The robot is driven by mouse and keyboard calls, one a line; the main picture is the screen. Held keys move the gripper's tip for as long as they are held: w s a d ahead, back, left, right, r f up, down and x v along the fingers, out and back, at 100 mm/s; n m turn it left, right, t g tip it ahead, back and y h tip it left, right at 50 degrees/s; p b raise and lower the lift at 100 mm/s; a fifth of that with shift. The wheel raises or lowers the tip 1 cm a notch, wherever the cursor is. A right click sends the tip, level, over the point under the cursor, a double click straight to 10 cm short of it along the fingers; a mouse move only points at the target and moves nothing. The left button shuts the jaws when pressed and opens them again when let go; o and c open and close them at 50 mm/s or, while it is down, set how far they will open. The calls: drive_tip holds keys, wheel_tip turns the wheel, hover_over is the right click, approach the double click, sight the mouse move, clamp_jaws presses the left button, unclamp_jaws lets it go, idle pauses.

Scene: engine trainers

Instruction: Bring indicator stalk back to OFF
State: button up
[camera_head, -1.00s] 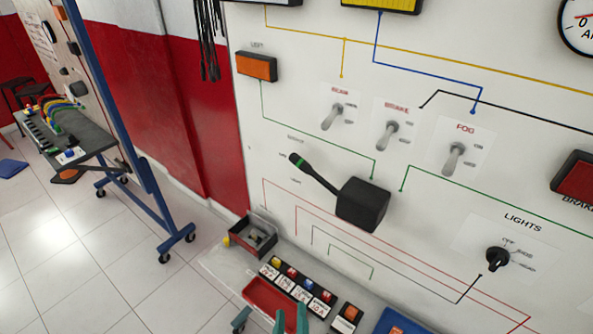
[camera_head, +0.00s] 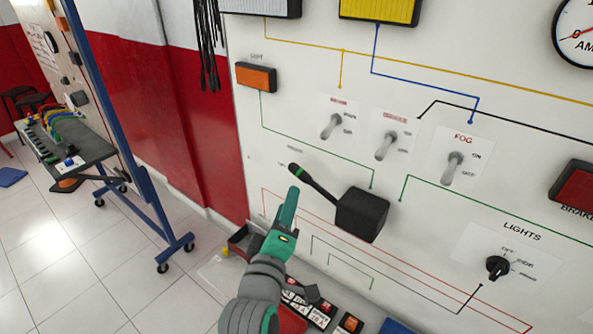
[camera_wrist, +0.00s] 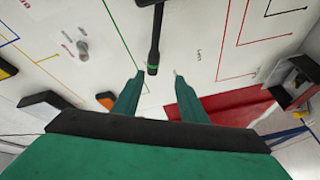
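The indicator stalk (camera_head: 315,184) is a black lever with a green band near its tip. It sticks out up and to the left from a black box (camera_head: 362,214) on the white panel. Small labels stand around its tip, too small to read surely in the head view. My gripper (camera_head: 293,192) is just below the stalk's tip in the head view. In the wrist view my gripper (camera_wrist: 157,74) is open, its two green fingers apart with nothing between them. The stalk's tip (camera_wrist: 153,58) shows just ahead of the gap, and no contact is visible.
Toggle switches (camera_head: 387,146) stand on the panel above the box, and a black LIGHTS knob (camera_head: 498,267) is at lower right. An orange lamp (camera_head: 256,76) is at upper left. Below are a bin (camera_head: 243,241) and labelled blocks (camera_head: 350,323). A wheeled stand (camera_head: 135,190) is at left.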

sight(295, 173)
drive_tip(key=w, duration=0.3)
drive_tip(key=w+d+r, duration=0.1)
drive_tip(key=w, duration=0.7)
drive_tip(key=shift+d+r, duration=0.3)
drive_tip(key=shift+r, duration=0.05)
